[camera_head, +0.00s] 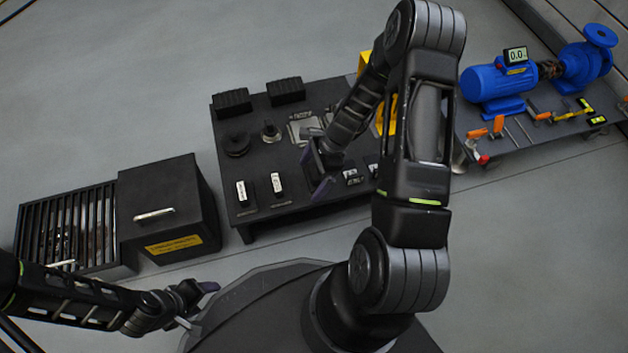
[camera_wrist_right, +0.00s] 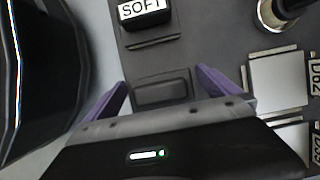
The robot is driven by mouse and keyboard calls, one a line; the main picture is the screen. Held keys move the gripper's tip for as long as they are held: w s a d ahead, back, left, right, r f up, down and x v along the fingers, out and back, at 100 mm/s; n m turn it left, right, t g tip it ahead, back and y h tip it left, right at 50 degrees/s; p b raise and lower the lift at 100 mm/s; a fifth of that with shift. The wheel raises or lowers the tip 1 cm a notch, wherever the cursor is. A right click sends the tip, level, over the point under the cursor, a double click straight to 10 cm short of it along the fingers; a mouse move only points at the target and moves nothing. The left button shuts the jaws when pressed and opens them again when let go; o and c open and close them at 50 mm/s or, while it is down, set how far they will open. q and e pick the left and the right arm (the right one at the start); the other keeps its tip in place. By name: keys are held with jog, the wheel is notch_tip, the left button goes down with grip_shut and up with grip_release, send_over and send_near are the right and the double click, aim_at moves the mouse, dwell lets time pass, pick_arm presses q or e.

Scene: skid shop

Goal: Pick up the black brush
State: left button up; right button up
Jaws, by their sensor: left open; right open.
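I cannot clearly make out which dark thing is the black brush. Dark candidates on the black table (camera_head: 300,200) are two ridged black blocks (camera_head: 232,102) (camera_head: 286,91) at its back left and a round black piece (camera_head: 237,144). My right gripper (camera_head: 316,172) is open and empty over the table's front middle. In the right wrist view its purple fingertips (camera_wrist_right: 163,92) stand either side of a dark rectangular pad, with a black block labelled SOFT (camera_wrist_right: 143,10) beyond. My left gripper (camera_head: 197,303) is open and empty at the lower left, away from the table.
Two white-labelled blocks (camera_head: 241,193) (camera_head: 277,184) stand at the table's front left. A black lidded box (camera_head: 170,205) with a slatted bin (camera_head: 70,225) stands left. A bench (camera_head: 545,130) with a blue motor and pump (camera_head: 500,88) stands right. My right arm covers the table's right side.

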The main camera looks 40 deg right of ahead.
aim_at(310, 172)
jog(key=shift+w+a+f, duration=0.1)
jog(key=shift+a+f, duration=0.15)
jog(key=shift+f, duration=0.35)
jog(key=shift+c, duration=0.2)
jog(key=c, duration=1.3)
jog(key=shift+c, duration=0.2)
jog(key=shift+r, duration=0.15)
notch_tip(310, 172, up, 10)
jog(key=p, duration=0.5)
